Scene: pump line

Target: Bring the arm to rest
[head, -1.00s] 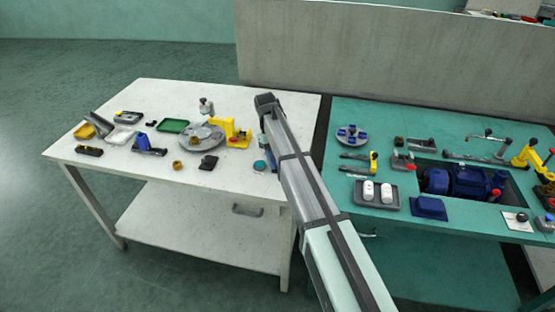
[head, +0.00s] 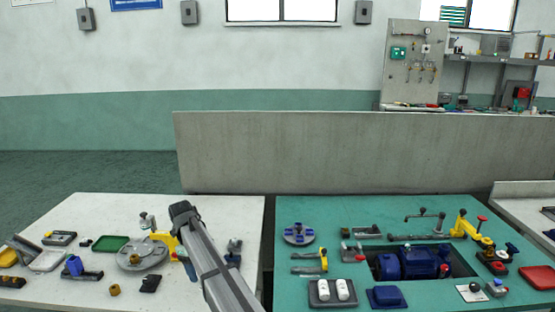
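My arm reaches up from the bottom of the head view, over the right part of the white table (head: 90,208). Its far end, where my gripper (head: 183,212) is, shows as a dark tip beside a yellow fixture on a round grey plate. The fingers cannot be made out, so I cannot tell whether they are open or shut or hold anything. The arm hides part of the white table and whatever lies behind it.
The green table (head: 345,212) on the right carries a blue pump (head: 410,262) in a recess, a tray with two white cylinders (head: 333,292) and a yellow clamp (head: 466,224). The white table has a green tray (head: 110,244) and several small parts. A grey partition (head: 320,150) stands behind both.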

